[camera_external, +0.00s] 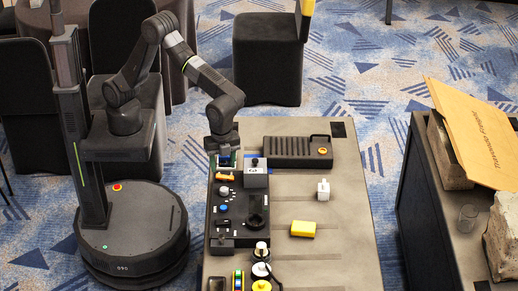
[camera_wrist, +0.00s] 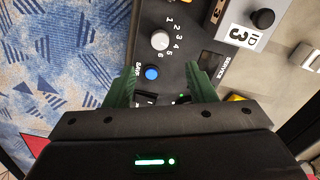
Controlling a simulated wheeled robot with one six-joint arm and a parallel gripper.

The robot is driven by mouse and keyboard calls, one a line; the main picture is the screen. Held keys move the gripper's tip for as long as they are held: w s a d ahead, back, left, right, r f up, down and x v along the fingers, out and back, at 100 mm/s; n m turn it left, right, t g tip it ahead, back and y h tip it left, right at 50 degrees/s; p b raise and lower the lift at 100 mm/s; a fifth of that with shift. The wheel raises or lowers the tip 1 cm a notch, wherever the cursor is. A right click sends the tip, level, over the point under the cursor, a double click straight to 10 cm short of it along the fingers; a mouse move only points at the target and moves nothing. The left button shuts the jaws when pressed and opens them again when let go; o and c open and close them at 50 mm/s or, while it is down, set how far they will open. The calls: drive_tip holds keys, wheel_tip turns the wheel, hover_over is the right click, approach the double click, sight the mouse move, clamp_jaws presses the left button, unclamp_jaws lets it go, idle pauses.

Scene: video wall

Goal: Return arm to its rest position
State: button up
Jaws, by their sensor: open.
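My arm (camera_external: 205,72) reaches right from my column and bends down over the grey table. My gripper (camera_external: 223,160) points down above the far end of the black control panel (camera_external: 235,233). In the wrist view its two green fingers (camera_wrist: 165,86) are apart, with nothing seen held between them. A blue button (camera_wrist: 152,73) and a white numbered knob (camera_wrist: 160,40) lie on the panel just beyond the fingers. Part of the panel under the gripper body is hidden.
A grey box marked 3 (camera_external: 256,174) stands close to my gripper. A black slotted unit (camera_external: 290,152), a white block (camera_external: 323,190) and a yellow block (camera_external: 303,229) rest on the table. Another table (camera_external: 440,220) with stones and a board stands right.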

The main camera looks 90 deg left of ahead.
sight(225, 189)
wheel_tip(225, 189, down, 11)
drive_tip(key=shift+r, duration=0.1)
idle(0.3)
wheel_tip(225, 189, up, 14)
wheel_tip(225, 189, down, 14)
drive_tip(key=shift+f, duration=0.1)
drive_tip(key=n, duration=0.4)
drive_tip(key=shift+p, duration=0.4)
drive_tip(key=n, duration=0.2)
drive_tip(key=n+p, duration=0.1)
drive_tip(key=n, duration=0.1)
drive_tip(key=shift+r+n, duration=0.2)
drive_tip(key=shift+n, duration=0.2)
drive_tip(key=n+p, duration=0.2)
drive_tip(key=n, duration=0.2)
drive_tip(key=shift+a+n, duration=0.1)
drive_tip(key=shift+n, duration=0.2)
drive_tip(key=shift+n+p, duration=0.9)
drive_tip(key=shift+n, duration=1.3)
